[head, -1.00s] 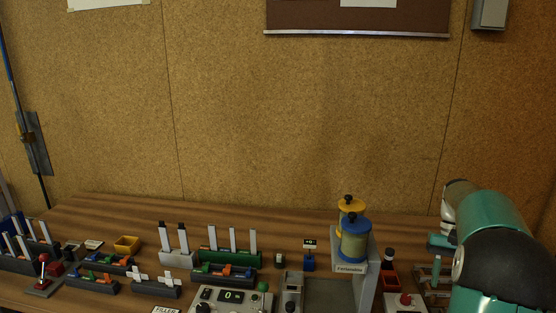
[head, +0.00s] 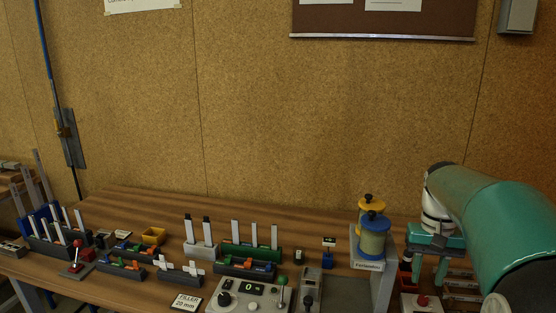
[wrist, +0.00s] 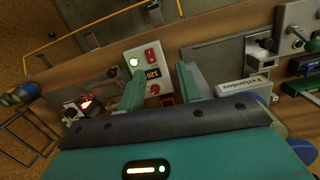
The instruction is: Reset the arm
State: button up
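My arm reaches in from the right of the head view, in teal and black. My gripper (head: 428,262) hangs at its end over the right part of the bench, partly cut off by the arm. In the wrist view my gripper (wrist: 160,82) has its two green fingers spread apart, with nothing between them. I cannot tell the exact height of the fingers above the bench.
The wooden bench (head: 130,205) carries several racks. A grey control box (head: 240,300) sits at the front. The bench's back strip is clear before the cork wall (head: 290,120).

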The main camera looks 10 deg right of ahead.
jog(key=s+a+n+t, duration=0.2)
jog(key=s+a+t, duration=0.1)
jog(key=s+a, duration=0.4)
jog(key=s+a+f+n+t, duration=0.1)
jog(key=s+a+t, duration=0.3)
jog(key=a, duration=1)
jog(key=s+n, duration=0.1)
jog(key=s, duration=0.2)
jog(key=shift+s+a, duration=0.2)
jog(key=shift+a, duration=0.1)
